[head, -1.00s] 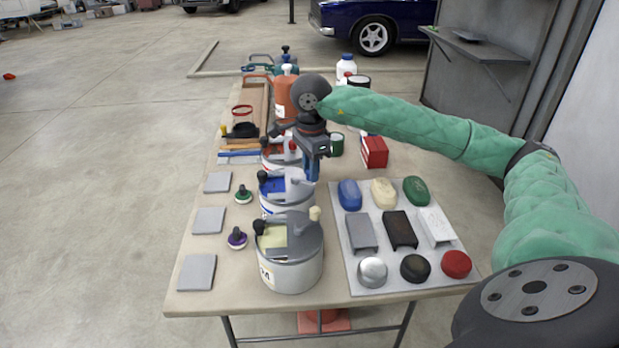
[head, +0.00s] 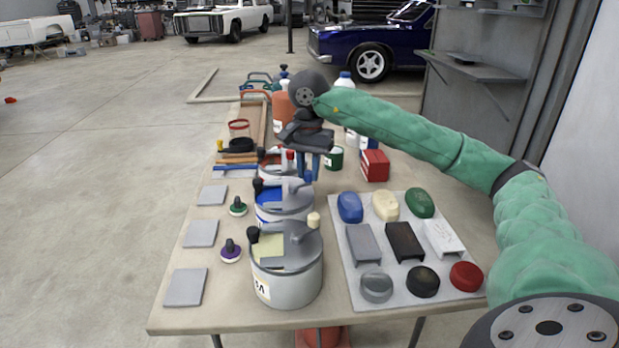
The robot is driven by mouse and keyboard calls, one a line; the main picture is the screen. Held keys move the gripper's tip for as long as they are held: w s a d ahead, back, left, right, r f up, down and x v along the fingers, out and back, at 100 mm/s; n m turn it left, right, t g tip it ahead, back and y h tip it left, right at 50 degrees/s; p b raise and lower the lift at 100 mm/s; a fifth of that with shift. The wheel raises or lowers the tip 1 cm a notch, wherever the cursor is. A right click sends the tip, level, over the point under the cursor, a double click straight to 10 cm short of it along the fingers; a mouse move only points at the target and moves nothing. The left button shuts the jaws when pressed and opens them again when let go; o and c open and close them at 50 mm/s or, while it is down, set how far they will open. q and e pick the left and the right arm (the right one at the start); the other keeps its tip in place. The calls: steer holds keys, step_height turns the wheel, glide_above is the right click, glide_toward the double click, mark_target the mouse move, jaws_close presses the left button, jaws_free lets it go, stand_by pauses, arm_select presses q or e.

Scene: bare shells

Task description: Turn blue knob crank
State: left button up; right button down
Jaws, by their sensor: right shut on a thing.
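The blue pot (head: 283,212) is the middle of three grey pots in a row on the table; blue shows through its cut-away lid. A black knob (head: 258,186) stands at its left rim. My right gripper (head: 309,172) comes down from above at the pot's back right, its blue fingers pointing down. It is shut on the blue knob of the crank, which is mostly hidden between the fingers. My left gripper is out of view.
The front pot (head: 287,280) has a cream knob, and the rear pot (head: 276,172) a red one. A grey tray (head: 335,245) of coloured blocks lies to the right. Grey plates (head: 200,233) and small knobs lie to the left.

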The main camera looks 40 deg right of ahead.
steer(key=shift+w+n+b, duration=0.35)
steer(key=shift+n+b, duration=0.1)
steer(key=shift+n, duration=0.45)
steer(key=shift+w+n+b, duration=0.35)
steer(key=shift+n+b, duration=0.05)
steer(key=shift+n, duration=0.5)
steer(key=shift+d, duration=0.1)
steer(key=c, duration=1.2)
jaws_free()
steer(key=shift+c, duration=0.2)
steer(key=shift+r, duration=0.1)
step_height(320, 180, up, 8)
steer(key=p, duration=0.1)
steer(key=shift+f, duration=0.2)
